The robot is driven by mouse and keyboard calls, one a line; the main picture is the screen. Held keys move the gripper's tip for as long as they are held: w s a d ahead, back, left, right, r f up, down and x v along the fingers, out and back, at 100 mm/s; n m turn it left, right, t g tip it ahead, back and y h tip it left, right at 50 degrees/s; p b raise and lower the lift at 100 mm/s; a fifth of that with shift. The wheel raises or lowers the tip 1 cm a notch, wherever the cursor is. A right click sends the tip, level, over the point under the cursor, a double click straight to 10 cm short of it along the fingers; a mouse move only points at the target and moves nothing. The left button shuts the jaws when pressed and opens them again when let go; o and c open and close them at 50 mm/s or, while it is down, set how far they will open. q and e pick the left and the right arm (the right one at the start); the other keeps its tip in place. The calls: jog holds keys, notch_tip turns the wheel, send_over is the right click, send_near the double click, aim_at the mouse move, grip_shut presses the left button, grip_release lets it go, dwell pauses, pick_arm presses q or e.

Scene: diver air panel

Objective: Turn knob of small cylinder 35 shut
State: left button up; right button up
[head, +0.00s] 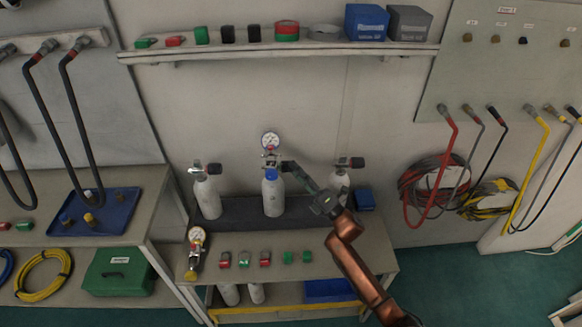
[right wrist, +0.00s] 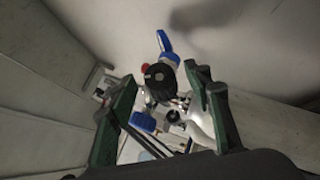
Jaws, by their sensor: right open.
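Three small white cylinders stand in a row on the bench: a left one (head: 207,198), a middle one (head: 272,195) and a right one (head: 338,184) partly behind my right arm. No number is readable, so I cannot tell which is 35. The middle one carries a pressure gauge (head: 270,140) and a blue part at its neck. My right gripper (head: 291,168) is at the right side of its valve. In the right wrist view, a black knob (right wrist: 161,80) lies between the open green fingers, with blue fittings beyond it. Contact cannot be told. My left gripper is out of view.
A gauge assembly (head: 196,246) and several red and green small parts lie along the bench front. A shelf (head: 290,52) with boxes and tapes is above. Coiled hoses (head: 440,185) hang at right. A blue tray (head: 120,200) lies on the left bench.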

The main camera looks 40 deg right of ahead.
jog(key=shift+x, duration=1.05)
jog(key=c, duration=1.1)
